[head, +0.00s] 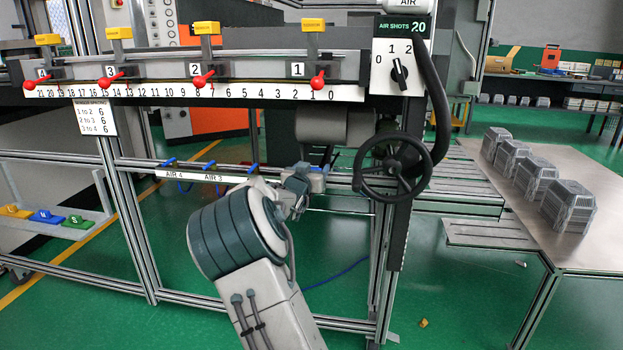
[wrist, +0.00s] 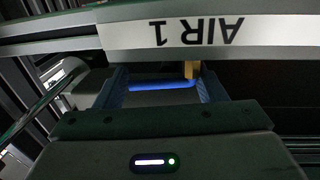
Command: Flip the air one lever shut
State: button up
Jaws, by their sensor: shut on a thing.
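The AIR 1 label (wrist: 168,33) shows upside down on a rail in the wrist view. Below it, the blue air one lever (wrist: 160,86) lies crosswise between the two fingers of my gripper (wrist: 165,82). A brass valve part (wrist: 192,70) shows by the lever's right end. My gripper is shut on the lever. In the head view my gripper (head: 298,182) is at the lower rail, right of the AIR 3 label (head: 213,178). There my arm and gripper hide much of the held lever, so its exact angle cannot be told.
Other blue levers (head: 210,165) sit along the same rail to the left. A black handwheel (head: 393,168) stands close to the right of my gripper. Red-handled sliders (head: 203,79) run along the numbered scale above.

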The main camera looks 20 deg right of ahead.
jog(key=shift+d+f+n+t+y+b, duration=0.25)
jog(key=shift+n+t+y+b, duration=0.35)
jog(key=shift+b, duration=1.35)
jog(key=shift+w+r+y+b, duration=0.1)
jog(key=shift+r+y+b, duration=0.1)
jog(key=shift+y+b, duration=0.2)
jog(key=o, duration=0.8)
jog(key=shift+d, duration=0.1)
jog(key=shift+a, duration=0.2)
jog(key=shift+s+a+r, duration=0.1)
jog(key=shift+s+a, duration=0.1)
jog(key=p+v, duration=0.3)
jog(key=v, duration=1)
jog(key=shift+s+f, duration=0.2)
jog(key=shift+f, duration=0.05)
jog(key=shift+d, duration=0.1)
